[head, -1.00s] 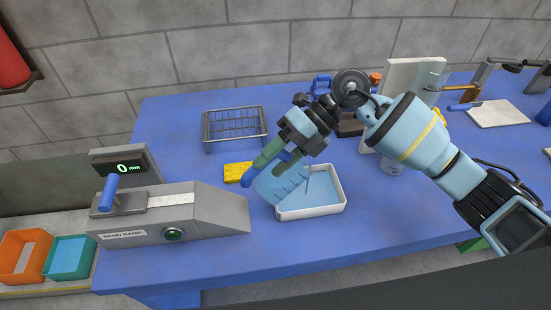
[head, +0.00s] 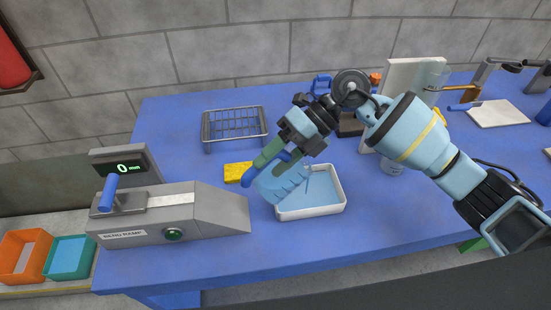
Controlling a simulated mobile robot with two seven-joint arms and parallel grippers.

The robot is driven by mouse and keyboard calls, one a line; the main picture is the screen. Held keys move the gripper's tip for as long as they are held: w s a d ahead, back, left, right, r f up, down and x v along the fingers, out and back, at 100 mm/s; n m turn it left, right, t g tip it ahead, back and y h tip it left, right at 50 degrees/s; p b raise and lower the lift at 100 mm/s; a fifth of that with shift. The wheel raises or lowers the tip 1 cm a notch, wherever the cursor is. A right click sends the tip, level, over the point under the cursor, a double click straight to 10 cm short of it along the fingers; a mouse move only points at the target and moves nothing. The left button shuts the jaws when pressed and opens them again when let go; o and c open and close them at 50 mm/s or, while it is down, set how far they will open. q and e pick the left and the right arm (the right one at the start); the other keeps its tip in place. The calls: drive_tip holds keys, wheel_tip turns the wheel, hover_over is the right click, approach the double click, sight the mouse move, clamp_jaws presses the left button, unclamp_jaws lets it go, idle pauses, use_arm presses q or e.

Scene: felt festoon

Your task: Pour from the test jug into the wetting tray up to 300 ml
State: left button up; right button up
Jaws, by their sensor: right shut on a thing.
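The wetting tray (head: 312,212) is a white rectangular tray with light blue inside, on the blue table in the middle of the head view. The test jug (head: 280,183) is a translucent blue vessel with graduation marks, tilted over the tray's left end. My right gripper (head: 272,158), with green fingers, is shut on the jug. The fingers hide part of it. I cannot make out a stream or read the level in the tray. My left gripper is not in view.
A grey ramp device (head: 175,220) with a display reading 0 mm stands left of the tray. A yellow sponge (head: 237,172) lies close to the jug. A wire rack (head: 235,125) stands behind. The table in front of the tray is clear.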

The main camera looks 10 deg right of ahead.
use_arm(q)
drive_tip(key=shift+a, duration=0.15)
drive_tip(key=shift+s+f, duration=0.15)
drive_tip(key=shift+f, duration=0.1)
use_arm(e)
drive_tip(key=shift+d+y, duration=0.15)
drive_tip(key=shift+y, duration=0.25)
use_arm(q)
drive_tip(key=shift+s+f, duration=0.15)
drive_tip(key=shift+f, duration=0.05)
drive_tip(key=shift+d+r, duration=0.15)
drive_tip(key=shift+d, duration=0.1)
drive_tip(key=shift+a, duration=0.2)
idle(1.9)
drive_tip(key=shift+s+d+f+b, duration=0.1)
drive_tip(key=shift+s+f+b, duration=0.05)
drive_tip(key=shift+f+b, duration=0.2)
use_arm(e)
drive_tip(key=shift+w+d+f, duration=0.1)
drive_tip(key=shift+f, duration=0.05)
drive_tip(key=shift+d+f+g+y, duration=0.1)
drive_tip(key=shift+f+g+y, duration=0.1)
drive_tip(key=shift+g+y, duration=0.1)
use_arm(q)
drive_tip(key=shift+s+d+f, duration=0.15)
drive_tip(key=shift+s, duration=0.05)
